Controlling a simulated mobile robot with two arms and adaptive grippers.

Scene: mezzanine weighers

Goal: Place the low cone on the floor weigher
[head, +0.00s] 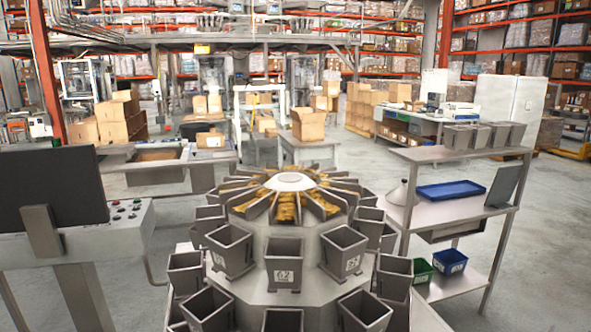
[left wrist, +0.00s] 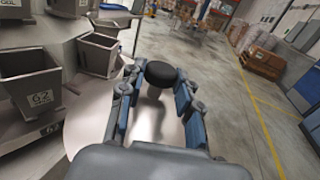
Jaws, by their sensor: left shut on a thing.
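In the left wrist view my left gripper (left wrist: 157,88) is shut on the black round knob of a wide, pale, low cone (left wrist: 95,118). The cone spreads out below the fingers, and my wrist hides part of it. Grey buckets of a weigher (left wrist: 32,82) are close on the left of the cone. In the head view a weigher (head: 262,222) with a ring of grey buckets stands in the middle. Its top has a pale round centre (head: 290,181) with radial troughs holding yellow product. Neither gripper shows in the head view.
Right of the weigher a shelf rack (head: 467,213) holds a pale pointed cone (head: 400,193), a blue tray (head: 451,189) and several grey buckets. A console with a dark screen (head: 50,187) stands at left. In the left wrist view open floor (left wrist: 235,115) lies to the right.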

